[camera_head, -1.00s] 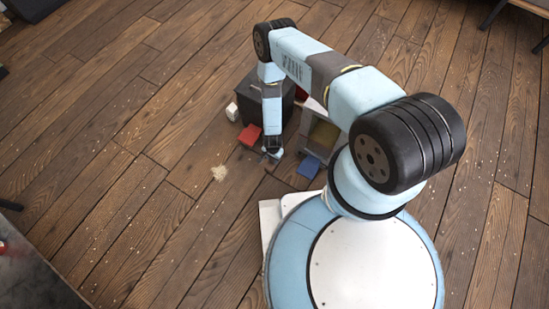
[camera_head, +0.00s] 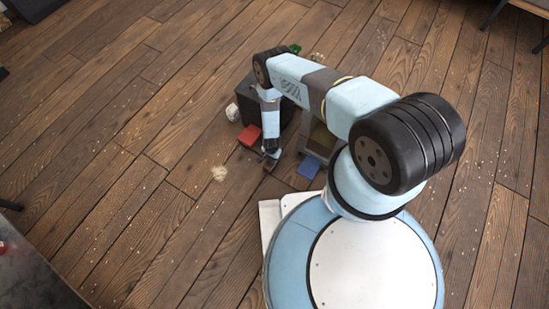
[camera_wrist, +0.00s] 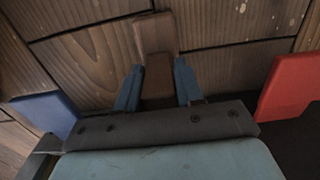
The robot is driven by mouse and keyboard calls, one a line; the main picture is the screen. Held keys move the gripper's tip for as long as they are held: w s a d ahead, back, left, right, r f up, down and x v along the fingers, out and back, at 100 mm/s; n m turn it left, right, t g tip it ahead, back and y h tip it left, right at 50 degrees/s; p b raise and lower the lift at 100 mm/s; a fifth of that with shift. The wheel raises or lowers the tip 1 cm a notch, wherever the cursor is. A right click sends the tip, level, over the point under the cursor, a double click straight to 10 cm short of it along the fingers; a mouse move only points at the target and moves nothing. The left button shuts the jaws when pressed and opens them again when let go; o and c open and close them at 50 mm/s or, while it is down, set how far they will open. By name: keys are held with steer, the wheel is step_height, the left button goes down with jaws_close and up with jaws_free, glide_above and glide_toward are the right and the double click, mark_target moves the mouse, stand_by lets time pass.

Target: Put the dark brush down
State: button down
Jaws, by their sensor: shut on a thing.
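My gripper (camera_head: 270,157) is low at the front of the dark box, between a red object and a blue object. In the wrist view my gripper (camera_wrist: 157,88) has its two blue fingers closed on a brown block-like piece, which I take to be the dark brush (camera_wrist: 155,50). The brush sticks out beyond the fingertips, above the wooden floor. I cannot tell whether it touches the floor. In the head view the brush is too small and too covered to make out clearly.
A red object (camera_head: 249,135) and a blue object (camera_head: 309,167) lie on either side of my gripper. A dark box (camera_head: 243,98), a white item (camera_head: 232,112) and a green item (camera_head: 295,49) are behind. A pale crumb pile (camera_head: 219,173) lies left; open floor surrounds it.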

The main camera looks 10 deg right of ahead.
steer(key=c, duration=0.7)
jaws_free()
steer(key=shift+r, duration=0.1)
step_height(320, 180, up, 12)
steer(key=shift+f, duration=0.1)
